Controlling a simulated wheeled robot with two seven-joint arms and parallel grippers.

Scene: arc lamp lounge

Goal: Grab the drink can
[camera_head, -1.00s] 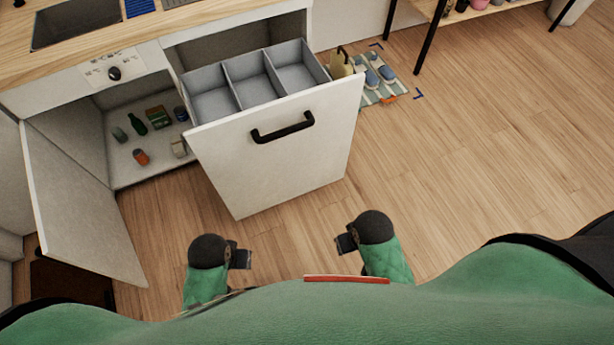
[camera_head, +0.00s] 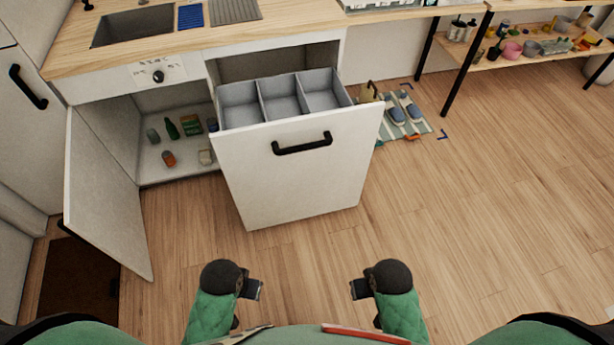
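Several small items stand in the open lower cabinet at the left. A small orange can-like cylinder (camera_head: 168,158) is at the front of its floor, and a grey-green cylinder (camera_head: 152,136) stands behind it to the left. A blue can-like item (camera_head: 212,125) is partly hidden by the drawer front. I cannot tell for sure which one is the drink can. My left gripper (camera_head: 253,289) and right gripper (camera_head: 360,289) are low in front of my body, over the floor, well away from the cabinet. Nothing shows in either; their finger gap is unclear.
The cabinet also holds a green bottle (camera_head: 172,129), a green box (camera_head: 191,125) and a cream item (camera_head: 206,157). Its open door (camera_head: 105,200) sticks out at the left. A pulled-out drawer (camera_head: 300,175) juts out beside it.

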